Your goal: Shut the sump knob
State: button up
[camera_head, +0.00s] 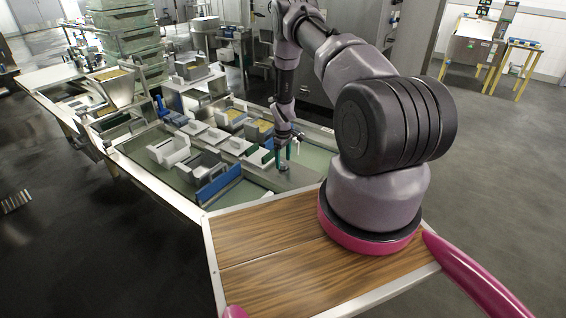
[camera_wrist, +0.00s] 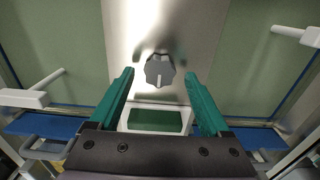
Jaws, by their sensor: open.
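The sump knob (camera_wrist: 159,70) is a grey lobed knob with a pale raised bar across its face. It sits on a bare metal strip (camera_wrist: 125,30) in the wrist view. My gripper (camera_wrist: 159,76) is open, with one green finger on each side of the knob's lower part in the picture. I see gaps between the fingers and the knob; its depth relative to the fingertips is hard to judge. In the head view my gripper (camera_head: 290,152) points down over the right end of the green table, and the knob is too small to make out there.
A white block with a green top (camera_wrist: 155,120) lies just below the knob between my fingers. White handles stand to the left (camera_wrist: 30,97) and right (camera_wrist: 295,36). In the head view, white moulds (camera_head: 168,150) and a blue-sided tray (camera_head: 218,185) crowd the table left of my gripper.

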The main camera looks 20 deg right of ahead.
jog(key=shift+f, duration=0.6)
grip_shut()
